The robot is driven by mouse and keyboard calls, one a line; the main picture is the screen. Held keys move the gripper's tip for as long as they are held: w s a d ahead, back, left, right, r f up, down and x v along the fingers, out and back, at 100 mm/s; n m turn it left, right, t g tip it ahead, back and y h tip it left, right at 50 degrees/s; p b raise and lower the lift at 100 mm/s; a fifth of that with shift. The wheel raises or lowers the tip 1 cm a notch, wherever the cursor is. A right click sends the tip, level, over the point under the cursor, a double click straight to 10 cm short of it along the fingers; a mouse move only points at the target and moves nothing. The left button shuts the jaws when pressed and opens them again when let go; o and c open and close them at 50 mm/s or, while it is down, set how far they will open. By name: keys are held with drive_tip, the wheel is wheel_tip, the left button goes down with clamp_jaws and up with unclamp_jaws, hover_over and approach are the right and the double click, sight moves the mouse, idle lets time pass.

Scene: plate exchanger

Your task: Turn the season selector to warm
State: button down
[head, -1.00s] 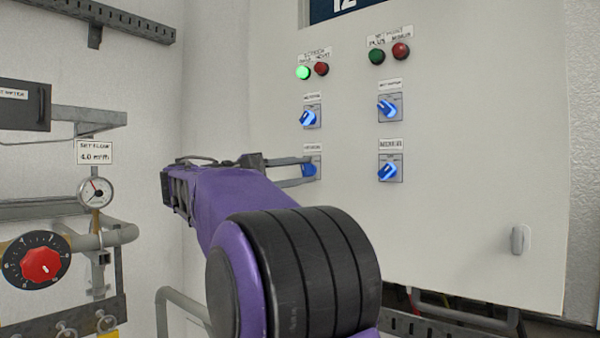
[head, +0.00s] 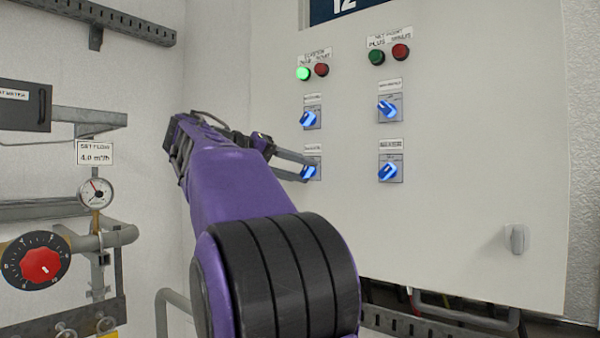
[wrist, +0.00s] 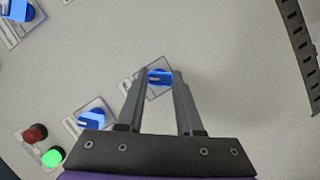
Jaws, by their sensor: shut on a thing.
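The blue selector knob (head: 309,173) at the lower left of the four on the white cabinet door is between my gripper's fingers. Its small label is too blurred to read, so I cannot confirm by text that it is the season selector. My gripper (head: 304,169) reaches it from the left. In the wrist view, the two grey fingers of my gripper (wrist: 159,73) are shut on this knob (wrist: 160,77), one on each side. The knob's pale pointer line shows between the fingers. Its marked positions are too small to read.
Similar blue selectors sit above it (head: 309,118) and to the right, upper (head: 387,108) and lower (head: 387,172). A lit green lamp (head: 303,74) and a red lamp (head: 321,70) are above. A red dial (head: 41,265) and pressure gauge (head: 96,193) are at left.

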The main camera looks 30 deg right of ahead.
drive_tip(key=shift+m+t, duration=0.3)
drive_tip(key=shift+m, duration=0.3)
drive_tip(key=shift+r+y, duration=0.1)
drive_tip(key=shift+y, duration=0.2)
drive_tip(key=c, duration=0.6)
unclamp_jaws()
drive_tip(key=shift+o, duration=0.2)
drive_tip(key=shift+a, duration=0.15)
drive_tip(key=p+v, duration=0.1)
drive_tip(key=v, duration=1.6)
drive_tip(key=shift+p, duration=0.35)
drive_tip(key=shift+a, duration=0.1)
